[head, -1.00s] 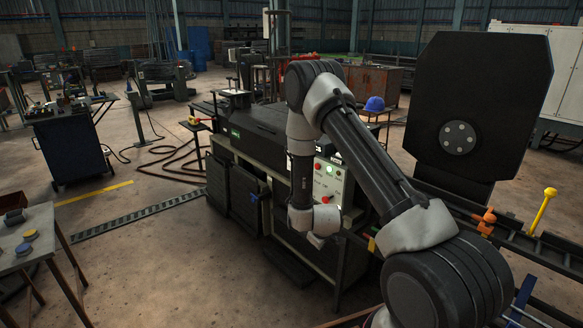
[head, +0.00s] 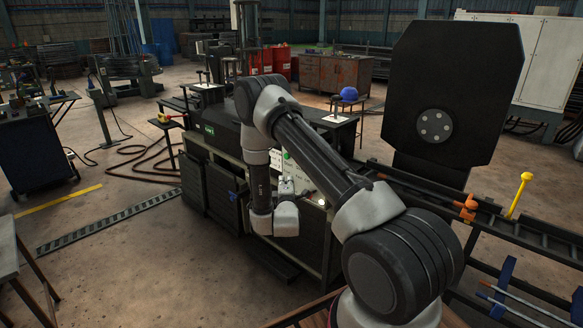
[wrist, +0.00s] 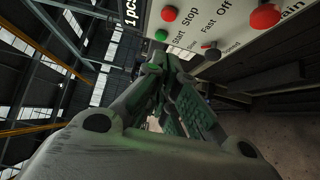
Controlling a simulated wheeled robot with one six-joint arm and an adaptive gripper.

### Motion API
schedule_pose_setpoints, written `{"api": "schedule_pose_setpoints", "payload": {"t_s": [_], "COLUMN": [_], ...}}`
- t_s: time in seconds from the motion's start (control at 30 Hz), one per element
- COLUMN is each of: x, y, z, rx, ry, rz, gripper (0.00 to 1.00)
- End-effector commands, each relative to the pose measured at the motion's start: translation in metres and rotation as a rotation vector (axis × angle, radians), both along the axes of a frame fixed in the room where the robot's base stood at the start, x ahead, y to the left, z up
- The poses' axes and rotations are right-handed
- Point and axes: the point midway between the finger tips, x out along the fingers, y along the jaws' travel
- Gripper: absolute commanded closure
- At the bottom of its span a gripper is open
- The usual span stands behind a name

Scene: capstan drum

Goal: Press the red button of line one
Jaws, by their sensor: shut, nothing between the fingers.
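The control panel (wrist: 230,25) is pale with printed labels, and the wrist view shows it at the top, tilted. On it are a smaller red button (wrist: 169,13) beside a green button (wrist: 161,35), a black knob (wrist: 211,50) and a larger red button (wrist: 265,15). My gripper (wrist: 168,66) is shut and empty, its fingers pointing toward the panel, just below the green button in the picture. I cannot tell the gap. In the head view my arm hides most of the panel; a green spot (head: 287,155) shows. A green sign (head: 208,129) marks the machine.
A big dark plate (head: 455,75) stands to the right. A yellow-knobbed lever (head: 520,190) and an orange part (head: 468,207) are by the rail. A blue helmet (head: 349,93) lies on a stand behind. Open floor lies to the left.

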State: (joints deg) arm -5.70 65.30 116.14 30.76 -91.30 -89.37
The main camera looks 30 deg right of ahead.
Motion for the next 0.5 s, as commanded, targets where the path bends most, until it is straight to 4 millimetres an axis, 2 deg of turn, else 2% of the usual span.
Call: {"api": "schedule_pose_setpoints", "payload": {"t_s": [0.23,0.5], "x": [0.018,0.070], "y": [-0.009,-0.034], "z": [0.000,0.001], "rx": [0.002,0.002], "ry": [-0.003,-0.003], "rz": [-0.002,-0.002], "gripper": [1.00,1.00]}}
